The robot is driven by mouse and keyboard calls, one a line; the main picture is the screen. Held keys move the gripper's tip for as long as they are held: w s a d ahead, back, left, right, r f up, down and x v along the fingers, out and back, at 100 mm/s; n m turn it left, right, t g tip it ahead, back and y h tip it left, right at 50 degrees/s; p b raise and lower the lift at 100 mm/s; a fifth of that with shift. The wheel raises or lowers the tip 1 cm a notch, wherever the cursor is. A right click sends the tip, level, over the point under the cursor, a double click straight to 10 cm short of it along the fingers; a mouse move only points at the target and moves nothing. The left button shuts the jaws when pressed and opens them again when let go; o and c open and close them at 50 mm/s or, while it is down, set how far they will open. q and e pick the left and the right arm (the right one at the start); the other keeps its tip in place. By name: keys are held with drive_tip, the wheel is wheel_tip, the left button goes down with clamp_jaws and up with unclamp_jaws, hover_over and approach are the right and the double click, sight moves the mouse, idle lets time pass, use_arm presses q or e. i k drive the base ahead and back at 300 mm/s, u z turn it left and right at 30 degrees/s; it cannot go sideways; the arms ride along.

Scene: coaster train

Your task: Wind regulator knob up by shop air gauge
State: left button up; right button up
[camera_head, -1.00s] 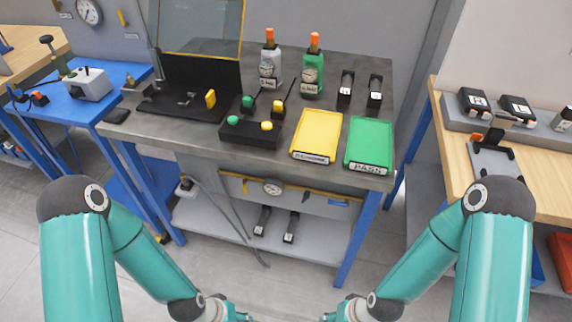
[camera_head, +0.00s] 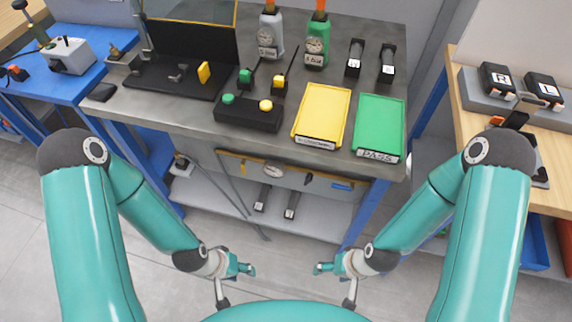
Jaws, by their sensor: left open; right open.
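Under the front of the metal bench (camera_head: 190,121), a round white gauge (camera_head: 272,169) sits on a panel with a yellow pipe. A small dark part (camera_head: 309,177) is right of it; I cannot tell whether it is the regulator knob. A grey bottle-like unit (camera_head: 270,38) and a green one (camera_head: 317,46), each with a dial, label and orange top, stand on the bench; the labels are too small to read surely. My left gripper (camera_head: 237,284) and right gripper (camera_head: 334,284) are open and empty, low in front of the bench, apart from everything.
The bench also holds a black button box (camera_head: 249,114), a yellow tray (camera_head: 321,117), a green PASS tray (camera_head: 379,126) and a black fixture (camera_head: 172,82). A blue table (camera_head: 89,88) is left, a wooden one (camera_head: 466,103) right. The lower shelf (camera_head: 230,207) holds two dark parts.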

sight(309, 179)
drive_tip(key=z, duration=0.1)
drive_tip(key=k, duration=1.35)
drive_tip(key=u, duration=0.65)
drive_tip(key=i, duration=1)
